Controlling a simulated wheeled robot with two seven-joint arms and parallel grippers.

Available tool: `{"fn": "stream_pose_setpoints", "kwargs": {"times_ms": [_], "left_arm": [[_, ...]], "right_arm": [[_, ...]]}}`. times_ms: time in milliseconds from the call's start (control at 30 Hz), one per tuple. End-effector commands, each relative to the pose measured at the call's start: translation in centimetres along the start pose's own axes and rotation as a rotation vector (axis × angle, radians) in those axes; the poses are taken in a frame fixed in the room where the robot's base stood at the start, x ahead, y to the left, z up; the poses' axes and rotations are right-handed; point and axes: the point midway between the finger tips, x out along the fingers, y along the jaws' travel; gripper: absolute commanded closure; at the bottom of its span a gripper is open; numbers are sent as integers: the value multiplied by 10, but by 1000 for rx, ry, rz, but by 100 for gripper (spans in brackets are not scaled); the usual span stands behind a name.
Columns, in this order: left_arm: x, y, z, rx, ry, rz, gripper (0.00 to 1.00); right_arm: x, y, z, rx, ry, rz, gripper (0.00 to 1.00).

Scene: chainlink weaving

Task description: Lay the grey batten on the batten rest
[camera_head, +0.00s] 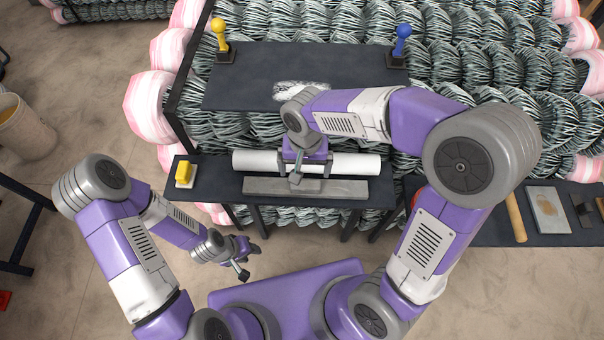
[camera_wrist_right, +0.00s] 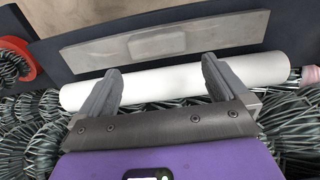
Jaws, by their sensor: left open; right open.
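A long flat grey bar, which looks like the grey batten (camera_head: 345,189), lies along the front of the dark bench. It also shows in the right wrist view (camera_wrist_right: 225,33), with a paler flat patch (camera_wrist_right: 156,44) at its middle. I cannot tell whether this patch is part of it, or which piece is the batten rest. My right gripper (camera_head: 298,179) is open above the bench; in its wrist view its spread fingers (camera_wrist_right: 161,72) cross in front of the white roll, with nothing seen held. My left gripper (camera_head: 243,262) is open and empty, low in front of the bench.
A white roll (camera_head: 258,161) lies behind the bar. A yellow block (camera_head: 184,173) sits at the bench's left end. A dark board (camera_head: 245,75) behind carries a yellow-knobbed post (camera_head: 219,35) and a blue-knobbed post (camera_head: 402,40). Wire mesh coils surround it. A right-hand table holds tools (camera_head: 516,217).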

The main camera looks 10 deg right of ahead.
Motion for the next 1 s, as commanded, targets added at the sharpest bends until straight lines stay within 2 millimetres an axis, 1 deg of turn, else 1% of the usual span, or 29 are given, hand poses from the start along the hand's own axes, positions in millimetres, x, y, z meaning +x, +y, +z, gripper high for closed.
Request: {"fn": "stream_pose_setpoints", "kwargs": {"times_ms": [33, 267, 400, 500, 567, 733, 767, 1000], "left_arm": [[4, -2, 0, 0, -1, 0, 57], [12, -5, 0, -1, -1, 0, 57], [23, -9, -1, -1, -1, 0, 57], [27, -10, -1, -1, -1, 0, 57], [27, -10, -1, -1, -1, 0, 57], [26, -10, -1, 0, -1, 0, 57], [26, -10, -1, 0, -1, 0, 57], [26, -10, -1, 0, -1, 0, 57]], "right_arm": [[9, 1, 1, 0, -3, 2, 0], [30, 1, -1, 0, -2, 2, 0], [53, 1, -2, -1, -3, 2, 0], [66, 1, -2, -1, -3, 1, 0], [68, 1, -2, -1, -2, 1, 0], [67, 1, -2, -1, -1, 0, 0], [67, 1, -2, -1, -1, 0, 2], [67, 1, -2, -1, -1, 0, 38]]}}
